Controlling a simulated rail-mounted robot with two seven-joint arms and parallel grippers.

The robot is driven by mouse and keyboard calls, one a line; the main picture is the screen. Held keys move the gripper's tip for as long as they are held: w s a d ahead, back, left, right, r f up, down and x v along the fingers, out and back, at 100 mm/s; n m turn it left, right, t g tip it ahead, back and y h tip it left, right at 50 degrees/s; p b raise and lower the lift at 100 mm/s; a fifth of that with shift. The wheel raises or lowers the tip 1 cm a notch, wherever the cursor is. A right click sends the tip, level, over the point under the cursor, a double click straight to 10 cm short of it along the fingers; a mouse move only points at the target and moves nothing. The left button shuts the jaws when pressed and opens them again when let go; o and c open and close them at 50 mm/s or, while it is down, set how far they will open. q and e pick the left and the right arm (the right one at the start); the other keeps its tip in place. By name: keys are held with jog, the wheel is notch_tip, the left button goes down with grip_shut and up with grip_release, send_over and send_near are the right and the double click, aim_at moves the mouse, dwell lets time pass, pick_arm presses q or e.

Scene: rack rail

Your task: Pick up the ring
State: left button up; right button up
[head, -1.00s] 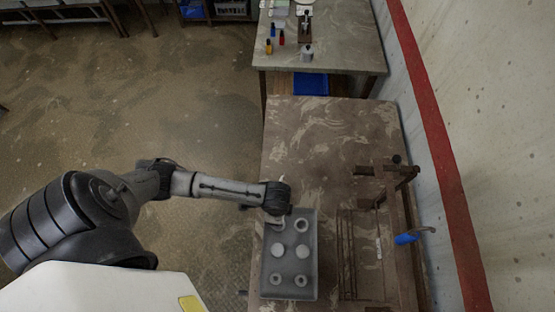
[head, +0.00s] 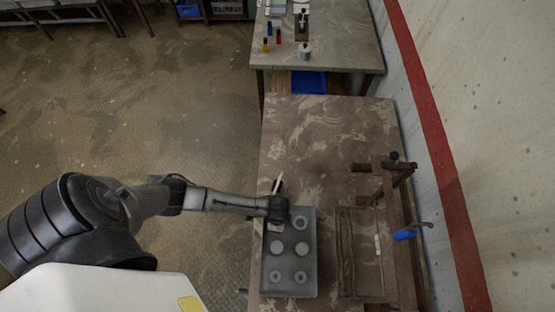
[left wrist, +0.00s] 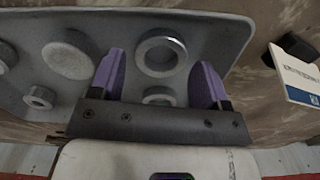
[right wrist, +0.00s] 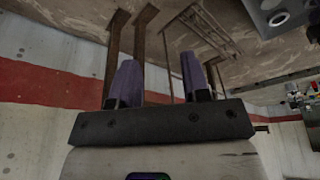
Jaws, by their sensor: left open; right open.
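A grey tray (head: 267,292) lies on the near brown table and holds several rings and two pale discs. One ring (head: 300,222) stands at its far right; two more rings, left (head: 275,277) and right (head: 301,277), lie in the near row. My left gripper (head: 277,224) is over the tray's far left corner and hides what lies there. In the left wrist view, the open purple fingers (left wrist: 160,80) straddle a large grey ring (left wrist: 161,53) and a smaller ring (left wrist: 157,97), partly hidden by the gripper. My right gripper (right wrist: 160,75) is open and empty, away from the tray.
A wooden rack (head: 390,200) and a blue-handled thing (head: 404,234) stand right of the tray, near the wall. A white card (left wrist: 295,75) stands beside the tray. The table (head: 320,140) beyond the tray is clear. Small bottles stand on the far table (head: 340,55).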

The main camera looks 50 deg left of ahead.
pick_arm(q)
jog(key=shift+f, duration=0.8)
jog(key=shift+a, duration=0.1)
jog(key=shift+c, duration=0.4)
jog(key=shift+c, duration=0.7)
jog(key=c, duration=0.5)
jog(key=shift+r, duration=0.1)
